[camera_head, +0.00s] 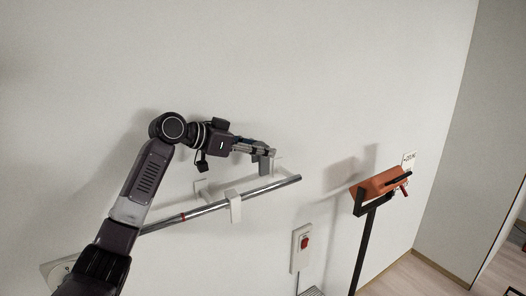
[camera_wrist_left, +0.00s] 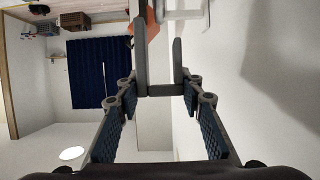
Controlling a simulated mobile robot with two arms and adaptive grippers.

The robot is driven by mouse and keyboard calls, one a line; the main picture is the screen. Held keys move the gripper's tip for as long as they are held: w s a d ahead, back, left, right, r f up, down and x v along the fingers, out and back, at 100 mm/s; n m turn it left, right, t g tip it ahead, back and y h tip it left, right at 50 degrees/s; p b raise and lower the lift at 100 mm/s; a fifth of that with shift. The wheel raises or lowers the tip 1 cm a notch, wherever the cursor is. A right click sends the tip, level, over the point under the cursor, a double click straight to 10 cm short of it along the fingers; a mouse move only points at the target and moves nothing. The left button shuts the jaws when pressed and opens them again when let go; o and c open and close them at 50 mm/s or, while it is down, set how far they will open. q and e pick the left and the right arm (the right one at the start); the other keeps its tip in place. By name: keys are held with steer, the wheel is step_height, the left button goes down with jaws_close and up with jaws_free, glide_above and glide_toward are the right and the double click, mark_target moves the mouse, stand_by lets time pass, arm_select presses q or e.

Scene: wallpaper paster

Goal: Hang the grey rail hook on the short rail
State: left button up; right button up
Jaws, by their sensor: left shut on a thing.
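The grey rail hook (camera_head: 264,161) is held in my left gripper (camera_head: 268,151), above the right part of the rail. In the left wrist view the hook (camera_wrist_left: 160,90) is a U-shaped grey piece between the fingertips of the left gripper (camera_wrist_left: 159,84), its two arms pointing up in the picture. The metal rail (camera_head: 268,188) slants up to the right along the wall. The hook looks apart from the rail in the head view; its exact distance from it is hard to tell. My right gripper is not in view.
A white piece (camera_head: 234,207) sits around the rail, and a white bracket (camera_head: 203,189) is behind it. A switch box with a red button (camera_head: 304,243) is on the wall below. The wall above is clear.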

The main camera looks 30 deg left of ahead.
arm_select(q)
steer(key=shift+s+r, duration=0.15)
steer(key=shift+s, duration=0.15)
steer(key=shift+w+f, duration=0.6)
steer(key=shift+s+f+b, duration=0.25)
steer(key=shift+f+b, duration=0.85)
steer(key=shift+f, duration=0.05)
steer(key=shift+f+b, duration=0.5)
steer(key=shift+f, duration=0.35)
steer(key=shift+w+f+b, duration=0.2)
steer(key=shift+f+b, duration=0.15)
steer(key=shift+f, duration=0.3)
steer(key=shift+s+r, duration=0.1)
steer(key=shift+s, duration=0.05)
